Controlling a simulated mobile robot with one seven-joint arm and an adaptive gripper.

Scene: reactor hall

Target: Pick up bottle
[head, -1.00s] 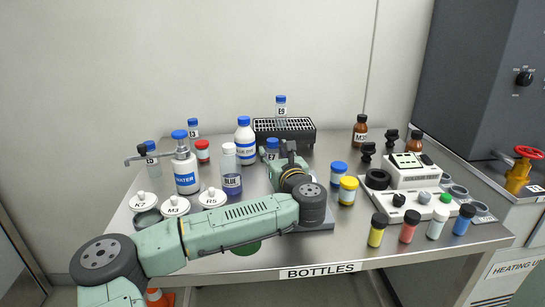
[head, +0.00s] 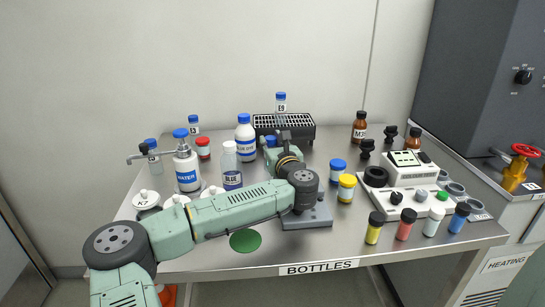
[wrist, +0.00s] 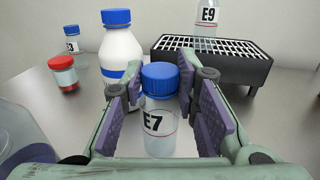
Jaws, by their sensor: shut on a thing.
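The bottle labelled E7 (wrist: 159,118) is small and clear with a blue cap. In the wrist view it stands upright between the two purple-padded fingers of my gripper (wrist: 164,97). My gripper is shut on it. In the head view only part of its blue cap (head: 270,141) shows beside my gripper (head: 284,136), and the rest is hidden behind my arm. I cannot tell whether its base touches the table.
A white blue-capped bottle (wrist: 122,48) stands just behind left, and a black rack (wrist: 212,60) behind right. Bottle E9 (head: 281,102) is at the rack. A red-capped jar (head: 203,147) stands left. Blue- and yellow-capped jars (head: 346,187) stand right of my arm.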

